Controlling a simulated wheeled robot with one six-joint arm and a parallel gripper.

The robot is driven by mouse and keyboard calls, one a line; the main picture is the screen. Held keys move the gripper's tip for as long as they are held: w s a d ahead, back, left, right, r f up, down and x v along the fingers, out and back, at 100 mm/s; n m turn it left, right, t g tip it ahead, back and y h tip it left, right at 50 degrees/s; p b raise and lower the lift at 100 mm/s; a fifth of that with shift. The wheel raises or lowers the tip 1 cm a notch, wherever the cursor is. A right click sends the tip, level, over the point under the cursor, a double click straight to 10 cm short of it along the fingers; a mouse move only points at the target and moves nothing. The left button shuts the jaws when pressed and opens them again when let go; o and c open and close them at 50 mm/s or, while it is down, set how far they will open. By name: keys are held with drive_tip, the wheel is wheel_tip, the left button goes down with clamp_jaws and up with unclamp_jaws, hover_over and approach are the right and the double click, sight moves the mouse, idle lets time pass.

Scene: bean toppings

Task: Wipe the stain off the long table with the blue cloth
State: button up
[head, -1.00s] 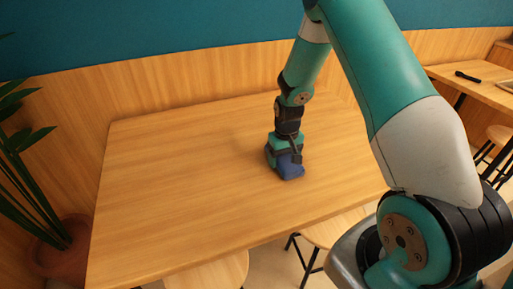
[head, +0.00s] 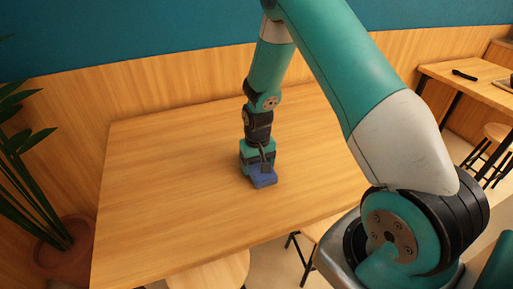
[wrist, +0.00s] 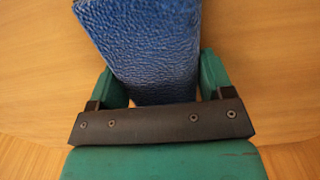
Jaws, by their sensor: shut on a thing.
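The long table (head: 170,180) has a wooden top, and no stain shows on the parts I can see. My gripper (head: 260,174) points down over the middle of the table and is shut on the blue cloth (head: 264,179). The cloth is at or very near the tabletop; I cannot tell if it presses on it. In the wrist view the textured blue cloth (wrist: 145,45) stands out between the green fingers of my gripper (wrist: 160,88). The tabletop under and behind the gripper is hidden.
A potted plant (head: 65,248) stands at the left of the table. Stools (head: 210,272) stand at the near edge. A wood-panelled wall (head: 150,93) runs along the back. Another table (head: 480,80) with a dark object on it is at the far right. The left tabletop is clear.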

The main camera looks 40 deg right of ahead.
wheel_tip(320, 180, up, 3)
drive_tip(key=shift+f+p, duration=0.1)
drive_tip(key=shift+p, duration=0.7)
drive_tip(key=shift+a+r+p, duration=0.1)
drive_tip(key=shift+r+p, duration=0.55)
drive_tip(key=shift+r, duration=0.1)
drive_tip(key=shift+r+p, duration=1.6)
drive_tip(key=shift+r, duration=0.4)
